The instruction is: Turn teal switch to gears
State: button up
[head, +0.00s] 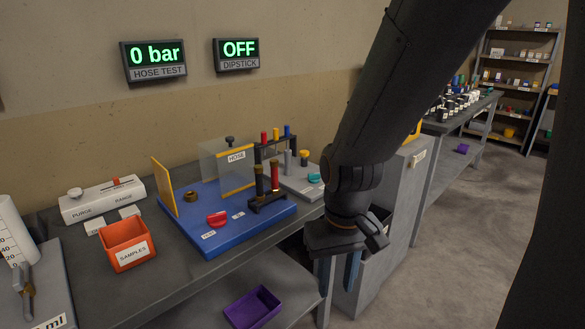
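The teal switch (314,178) is a small rounded knob at the right end of a grey board (298,189) on the workbench. It is far too small here to read its direction, and I cannot make out a "gears" mark beside it. My gripper (339,273) hangs pointing down off the bench's right end, lower in the picture than the switch and apart from it. Its two bluish fingers stand apart with nothing visible between them.
A yellow-topped post (304,157) stands close behind the teal switch. A grey cabinet (385,220) is behind my gripper. The dipstick display (237,54) reads OFF.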

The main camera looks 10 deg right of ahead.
aim_at(314, 178)
jog(key=k, duration=0.5)
jog(key=u, duration=1.35)
jog(key=i, duration=1.1)
jog(key=z, duration=2.1)
jog(key=i, duration=0.5)
jog(key=z, duration=0.05)
